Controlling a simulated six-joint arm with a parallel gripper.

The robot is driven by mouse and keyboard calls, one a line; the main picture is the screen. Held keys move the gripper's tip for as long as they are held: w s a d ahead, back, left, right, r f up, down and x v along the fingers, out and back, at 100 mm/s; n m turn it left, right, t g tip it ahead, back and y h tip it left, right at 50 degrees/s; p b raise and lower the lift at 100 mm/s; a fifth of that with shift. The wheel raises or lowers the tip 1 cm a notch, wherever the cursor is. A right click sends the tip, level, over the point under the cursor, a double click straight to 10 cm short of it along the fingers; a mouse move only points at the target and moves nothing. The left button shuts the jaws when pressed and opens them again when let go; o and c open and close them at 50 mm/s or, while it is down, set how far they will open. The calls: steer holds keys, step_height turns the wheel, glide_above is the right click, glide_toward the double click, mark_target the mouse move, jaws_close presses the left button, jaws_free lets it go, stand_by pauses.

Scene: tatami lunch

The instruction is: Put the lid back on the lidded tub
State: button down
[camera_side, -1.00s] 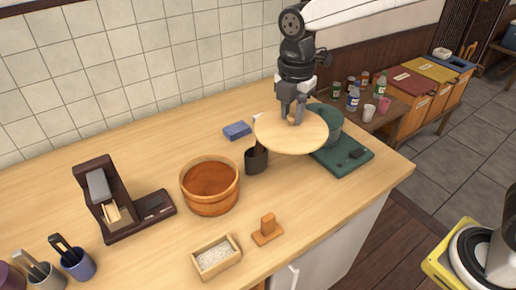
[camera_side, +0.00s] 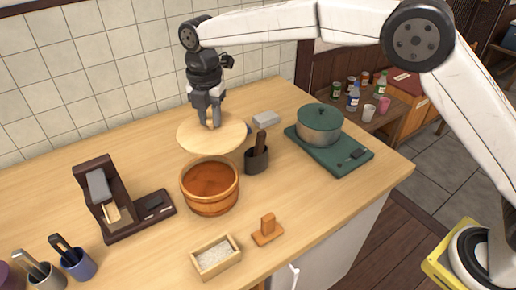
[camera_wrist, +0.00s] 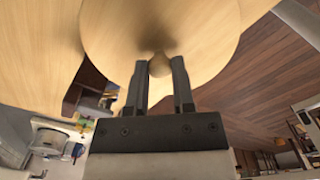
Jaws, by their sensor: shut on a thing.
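The lidded tub (camera_side: 210,200) is a round wooden tub standing open on the counter, with a brown inside. Its lid (camera_side: 190,136) is a pale round wooden disc with a small knob on top. My gripper (camera_side: 211,122) is shut on the knob and holds the lid in the air, above and slightly behind the tub in the side view. In the wrist view, my gripper (camera_wrist: 157,68) has its fingers on both sides of the knob, and the lid (camera_wrist: 200,25) fills the top middle. The tub is not clearly seen in the wrist view.
A dark cup with a utensil (camera_side: 256,160) stands just right of the tub. A green pot (camera_side: 320,125) sits on a green board (camera_side: 335,158) farther right. A dark wooden stand (camera_side: 125,215) is at the left; a small box (camera_side: 215,257) and an orange-brown block (camera_side: 267,233) are in front.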

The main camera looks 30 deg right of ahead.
mark_target(201, 130)
steer(key=shift+w+a+f+n, duration=0.2)
steer(key=shift+w+a+f, duration=0.1)
steer(key=shift+a, duration=0.3)
steer(key=shift+w+a+f+n, duration=0.2)
steer(key=shift+a+f, duration=0.1)
steer(key=shift+a, duration=0.25)
steer(key=shift+f, duration=2.45)
steer(key=shift+d+f, duration=0.1)
steer(key=shift+f, duration=0.05)
steer(key=shift+f, duration=3)
steer(key=shift+f, duration=0.2)
jaws_free()
steer(key=shift+r, duration=0.15)
